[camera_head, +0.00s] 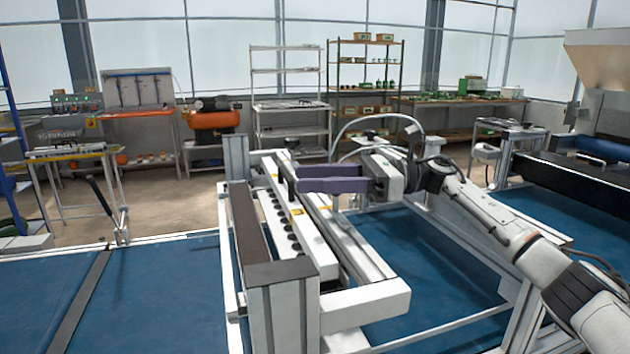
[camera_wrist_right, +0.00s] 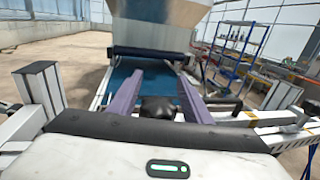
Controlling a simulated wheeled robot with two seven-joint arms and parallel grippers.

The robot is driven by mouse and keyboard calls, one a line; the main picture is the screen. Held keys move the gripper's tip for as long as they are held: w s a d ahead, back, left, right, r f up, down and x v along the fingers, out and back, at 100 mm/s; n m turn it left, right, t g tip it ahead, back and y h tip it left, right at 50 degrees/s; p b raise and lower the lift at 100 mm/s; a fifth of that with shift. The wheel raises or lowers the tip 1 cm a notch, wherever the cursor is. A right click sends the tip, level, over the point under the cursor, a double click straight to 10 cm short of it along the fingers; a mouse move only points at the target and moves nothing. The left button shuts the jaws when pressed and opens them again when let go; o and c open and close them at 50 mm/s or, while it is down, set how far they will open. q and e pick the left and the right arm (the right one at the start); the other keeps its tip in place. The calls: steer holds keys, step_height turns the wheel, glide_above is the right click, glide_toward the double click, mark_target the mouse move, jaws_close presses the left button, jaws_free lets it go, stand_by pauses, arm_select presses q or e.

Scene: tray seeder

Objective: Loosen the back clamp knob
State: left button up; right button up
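My right gripper (camera_head: 298,179) reaches in from the right over the white seeder frame (camera_head: 365,302), its two purple fingers level and apart. In the right wrist view my right gripper (camera_wrist_right: 160,78) is open, with a clear gap between the fingers. A dark rounded shape (camera_wrist_right: 158,107) sits between them near the palm; I cannot tell whether it is a knob. My left gripper is out of view.
A row of dark round nozzles (camera_head: 280,222) runs along the seeder head beside the gripper. A blue belt (camera_head: 165,295) lies below on both sides. An upright post (camera_head: 236,158) stands at the frame's far left corner. Shelves and benches are far back.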

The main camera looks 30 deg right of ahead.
steer(key=shift+o, duration=0.2)
steer(key=shift+f, duration=0.1)
steer(key=b+v, duration=0.2)
steer(key=v, duration=0.8)
stand_by(0.4)
